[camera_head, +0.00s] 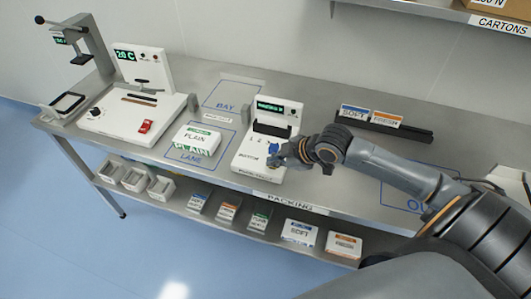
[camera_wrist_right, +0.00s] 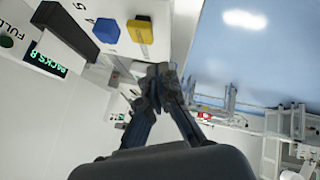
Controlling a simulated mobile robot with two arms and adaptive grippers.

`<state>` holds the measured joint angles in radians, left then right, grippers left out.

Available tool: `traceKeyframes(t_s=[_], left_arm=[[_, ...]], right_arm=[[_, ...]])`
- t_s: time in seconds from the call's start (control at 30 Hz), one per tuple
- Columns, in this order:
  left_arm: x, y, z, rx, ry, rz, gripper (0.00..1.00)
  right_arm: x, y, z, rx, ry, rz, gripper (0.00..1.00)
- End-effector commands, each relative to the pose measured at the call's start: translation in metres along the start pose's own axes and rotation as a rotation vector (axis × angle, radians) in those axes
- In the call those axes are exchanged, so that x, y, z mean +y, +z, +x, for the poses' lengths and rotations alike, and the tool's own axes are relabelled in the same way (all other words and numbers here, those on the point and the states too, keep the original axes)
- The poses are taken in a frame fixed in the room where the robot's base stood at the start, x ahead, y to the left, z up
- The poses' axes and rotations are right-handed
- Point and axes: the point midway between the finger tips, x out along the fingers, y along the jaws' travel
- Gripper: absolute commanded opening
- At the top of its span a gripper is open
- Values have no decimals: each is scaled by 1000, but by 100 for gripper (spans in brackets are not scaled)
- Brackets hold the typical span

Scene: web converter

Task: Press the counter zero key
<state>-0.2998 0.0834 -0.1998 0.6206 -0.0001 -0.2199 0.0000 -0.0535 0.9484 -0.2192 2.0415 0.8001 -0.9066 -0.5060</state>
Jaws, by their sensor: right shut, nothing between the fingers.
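The white counter machine (camera_head: 247,165) stands on the bench, with a green-lit display (camera_head: 270,105) at its top. In the right wrist view the display (camera_wrist_right: 49,65) reads "PACKS 8". A blue key (camera_wrist_right: 106,31) and a yellow key (camera_wrist_right: 140,28) sit on its face; I cannot read which is the zero key. The blue key also shows in the head view (camera_head: 273,148), while the yellow one is hidden by my gripper. My right gripper (camera_head: 276,158) is shut and empty at the machine's front right. Its fingertips (camera_wrist_right: 163,78) look apart from both keys. My left gripper is out of view.
A carton marked PLAIN (camera_head: 197,138) lies left of the machine. A dark rack (camera_head: 420,134) with SOFT and orange-striped cards stands behind my right arm. A white sealer-like machine (camera_head: 140,75) is at left. Cartons (camera_head: 300,232) and small bins (camera_head: 135,178) fill the lower shelf.

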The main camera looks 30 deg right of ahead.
Motion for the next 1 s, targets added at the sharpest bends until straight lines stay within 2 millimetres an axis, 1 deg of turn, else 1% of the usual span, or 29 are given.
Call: traceKeyframes(t_s=[0.03,0.1,0.2,0.3,0.4,0.77,0.87,1.0], left_arm=[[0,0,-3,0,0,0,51],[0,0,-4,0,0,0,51],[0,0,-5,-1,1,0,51],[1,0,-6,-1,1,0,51],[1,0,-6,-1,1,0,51],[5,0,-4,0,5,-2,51],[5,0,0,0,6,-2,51],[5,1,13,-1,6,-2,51]], right_arm=[[19,-5,-11,10,15,-39,0],[35,-12,-21,25,27,-75,0],[51,-18,-31,41,38,-109,0],[59,-21,-36,48,44,-128,0],[62,-22,-38,51,47,-133,0],[61,-21,-37,51,47,-132,0],[59,-19,-33,51,47,-131,0],[54,-12,-24,51,47,-131,0]])
